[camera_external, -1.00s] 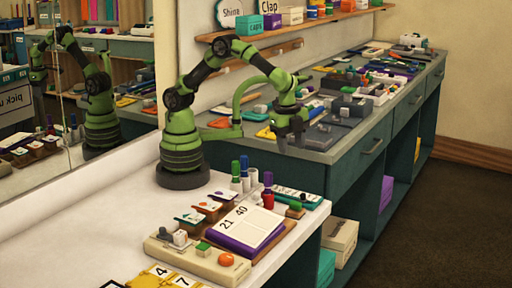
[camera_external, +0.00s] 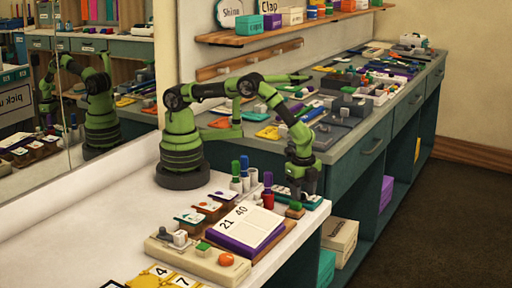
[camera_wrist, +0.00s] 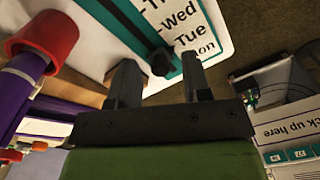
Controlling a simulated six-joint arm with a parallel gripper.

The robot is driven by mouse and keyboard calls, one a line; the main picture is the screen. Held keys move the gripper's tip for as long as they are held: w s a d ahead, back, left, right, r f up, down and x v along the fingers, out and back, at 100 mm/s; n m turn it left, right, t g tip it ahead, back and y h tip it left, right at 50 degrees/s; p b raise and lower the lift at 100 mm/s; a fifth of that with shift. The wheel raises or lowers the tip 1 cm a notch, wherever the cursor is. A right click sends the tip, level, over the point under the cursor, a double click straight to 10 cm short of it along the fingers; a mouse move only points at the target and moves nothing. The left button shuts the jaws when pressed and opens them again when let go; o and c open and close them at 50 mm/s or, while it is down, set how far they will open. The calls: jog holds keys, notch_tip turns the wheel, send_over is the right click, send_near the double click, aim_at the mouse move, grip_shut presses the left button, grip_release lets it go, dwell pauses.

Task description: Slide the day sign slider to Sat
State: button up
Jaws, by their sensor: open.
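A dark slider knob (camera_wrist: 161,58) sits in the dark slot, roughly beside Tue. My gripper (camera_wrist: 160,82) is open, its two fingers apart at the sign's near end, with the knob just beyond and between them in the wrist view. In the external view my gripper (camera_external: 302,190) points down over the teal sign (camera_external: 314,201) at the counter's right end. I cannot tell whether it touches the knob.
A red and purple marker (camera_external: 268,190) stands close left of my gripper; its red part (camera_wrist: 42,38) is large in the wrist view. The counter edge lies just right.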

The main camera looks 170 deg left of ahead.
aim_at(289, 198)
jog(key=shift+f, duration=0.15)
grip_shut()
jog(key=shift+s+d, duration=1.55)
jog(key=shift+s, duration=0.05)
grip_release()
